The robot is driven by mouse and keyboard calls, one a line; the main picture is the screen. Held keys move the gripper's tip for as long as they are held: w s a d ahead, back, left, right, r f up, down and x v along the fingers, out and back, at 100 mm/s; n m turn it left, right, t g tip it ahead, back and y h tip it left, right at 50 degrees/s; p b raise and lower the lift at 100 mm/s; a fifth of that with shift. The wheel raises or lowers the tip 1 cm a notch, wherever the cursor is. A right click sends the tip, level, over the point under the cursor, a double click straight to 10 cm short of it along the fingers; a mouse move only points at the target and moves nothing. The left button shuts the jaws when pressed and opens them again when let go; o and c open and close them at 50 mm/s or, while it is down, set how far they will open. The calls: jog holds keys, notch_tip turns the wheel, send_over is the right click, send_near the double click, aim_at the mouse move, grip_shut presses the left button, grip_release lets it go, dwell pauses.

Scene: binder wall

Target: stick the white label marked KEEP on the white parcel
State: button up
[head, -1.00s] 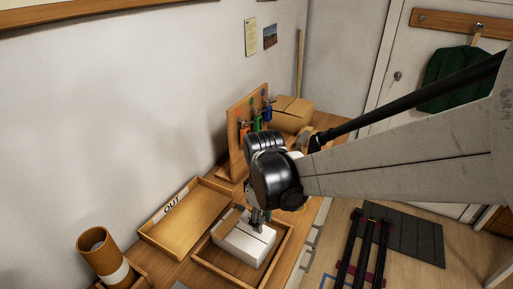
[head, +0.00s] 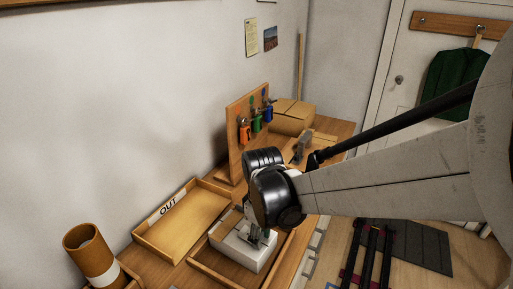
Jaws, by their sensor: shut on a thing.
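The white parcel (head: 238,249) sits in a wooden tray (head: 207,275) on the bench in the head view. My gripper (head: 259,240) points down at the parcel's top, over its right part. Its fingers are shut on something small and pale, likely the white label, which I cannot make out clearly. The word KEEP cannot be read. I cannot tell whether the fingertips touch the parcel. My wrist hides part of the parcel's far side.
An empty wooden tray marked OUT (head: 190,224) stands to the left. A brown tube (head: 90,254) stands at the lower left. A wooden rack (head: 236,130) with coloured tools and a cardboard box (head: 292,117) are farther back. A grey block (head: 301,149) stands beyond my wrist.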

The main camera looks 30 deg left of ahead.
jog(key=shift+a, duration=0.1)
jog(key=o, duration=0.8)
jog(key=shift+o, duration=0.2)
notch_tip(320, 180, up, 7)
jog(key=p, duration=0.5)
jog(key=shift+s+f+p, duration=0.1)
jog(key=shift+f+p, duration=0.05)
jog(key=shift+p, duration=0.2)
jog(key=shift+a+r+p, duration=0.15)
jog(key=shift+r+p, duration=0.2)
jog(key=shift+p, duration=0.15)
jog(key=w+d+m+b, duration=0.1)
jog(key=w+d+m, duration=0.2)
jog(key=d, duration=0.6)
jog(key=w+d+m+b, duration=0.1)
jog(key=w+d+m, duration=0.2)
jog(key=w+d, duration=0.5)
jog(key=w+d+m+b, duration=0.1)
jog(key=w+d+m, duration=0.1)
jog(key=w+d, duration=0.4)
jog(key=d, duration=0.3)
jog(key=shift+w+d+m+b, duration=0.25)
jog(key=shift+d+m+b, duration=0.05)
jog(key=shift+d+m, duration=0.1)
jog(key=shift+r, duration=0.15)
